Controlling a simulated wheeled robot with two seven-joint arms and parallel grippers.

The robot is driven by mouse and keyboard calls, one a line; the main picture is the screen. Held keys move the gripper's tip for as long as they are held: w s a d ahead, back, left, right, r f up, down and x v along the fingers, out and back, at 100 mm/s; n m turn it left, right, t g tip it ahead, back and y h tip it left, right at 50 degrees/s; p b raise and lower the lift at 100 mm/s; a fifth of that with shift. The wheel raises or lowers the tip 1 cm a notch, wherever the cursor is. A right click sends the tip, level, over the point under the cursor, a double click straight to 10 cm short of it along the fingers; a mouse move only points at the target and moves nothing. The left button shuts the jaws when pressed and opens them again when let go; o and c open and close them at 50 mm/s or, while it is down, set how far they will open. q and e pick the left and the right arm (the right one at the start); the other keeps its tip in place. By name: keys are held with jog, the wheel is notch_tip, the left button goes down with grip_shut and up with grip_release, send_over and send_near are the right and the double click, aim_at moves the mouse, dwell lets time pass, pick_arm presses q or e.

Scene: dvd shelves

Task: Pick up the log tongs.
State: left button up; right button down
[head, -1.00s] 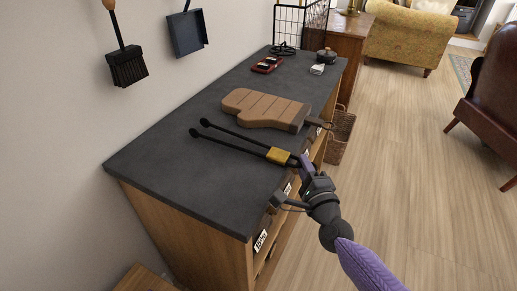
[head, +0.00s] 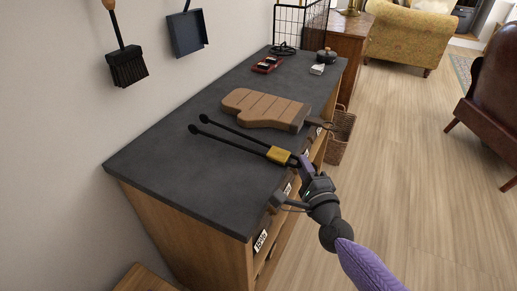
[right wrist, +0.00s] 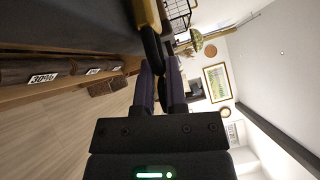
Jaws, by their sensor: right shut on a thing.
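The log tongs (head: 240,135) are long and black, with two thin prongs and a yellow-gold band. Their tips point left over the dark top of the cabinet. My right gripper (head: 303,163) is shut on their handle end at the cabinet's right edge. In the right wrist view the gold band of the tongs (right wrist: 147,14) shows at the top, and the black end reaches in between the fingers of my right gripper (right wrist: 160,66). The tongs seem to be just above the cabinet top; the exact gap is hard to tell. My left gripper is not in view.
A brown oven mitt (head: 264,108) lies just behind the tongs on the cabinet top (head: 185,180). A red-and-black item (head: 267,65), a small dark pot (head: 326,55) and a wire basket (head: 300,25) stand farther back. A brush (head: 126,66) and dustpan (head: 187,32) hang on the wall.

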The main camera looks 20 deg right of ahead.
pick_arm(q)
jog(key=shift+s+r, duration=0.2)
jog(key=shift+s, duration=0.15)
pick_arm(e)
jog(key=shift+r, duration=0.15)
notch_tip(320, 180, up, 10)
jog(key=p, duration=0.8)
jog(key=shift+p, duration=0.4)
pick_arm(q)
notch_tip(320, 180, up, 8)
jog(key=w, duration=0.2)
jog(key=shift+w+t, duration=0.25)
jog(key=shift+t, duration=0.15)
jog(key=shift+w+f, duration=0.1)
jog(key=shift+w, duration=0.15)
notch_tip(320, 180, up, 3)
jog(key=p, duration=0.3)
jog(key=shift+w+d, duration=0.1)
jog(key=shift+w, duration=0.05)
pick_arm(e)
jog(key=s+a+r+n+y, duration=0.1)
jog(key=s+a+r, duration=0.3)
jog(key=s+a, duration=0.3)
jog(key=s+a+r+y, duration=0.2)
jog(key=s+a+r, duration=0.2)
jog(key=s+a, duration=0.3)
jog(key=shift+n, duration=0.4)
